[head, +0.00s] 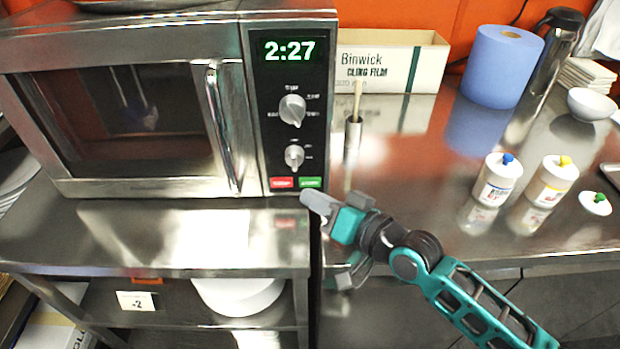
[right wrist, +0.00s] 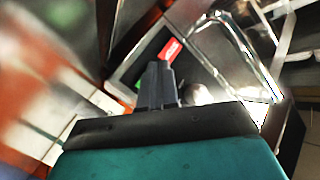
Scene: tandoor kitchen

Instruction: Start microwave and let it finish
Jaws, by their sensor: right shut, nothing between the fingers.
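The microwave (head: 150,105) is a steel unit with its door shut, standing on a steel shelf. Its black control panel (head: 292,75) shows 2:27 in green digits. Two knobs sit below the display, with a red button (head: 283,183) and a green button (head: 309,182) at the bottom. My right gripper (head: 312,200) is shut and empty, its tips just below the two buttons; I cannot tell whether they touch. In the right wrist view, the shut fingers (right wrist: 160,75) point toward the panel, close to the red button (right wrist: 169,49). My left gripper is not in view.
A cling film box (head: 390,60), a blue paper roll (head: 500,65) and a steel flask (head: 556,45) stand on the steel counter (head: 415,155) to the right. White plates sit on the shelf below the microwave.

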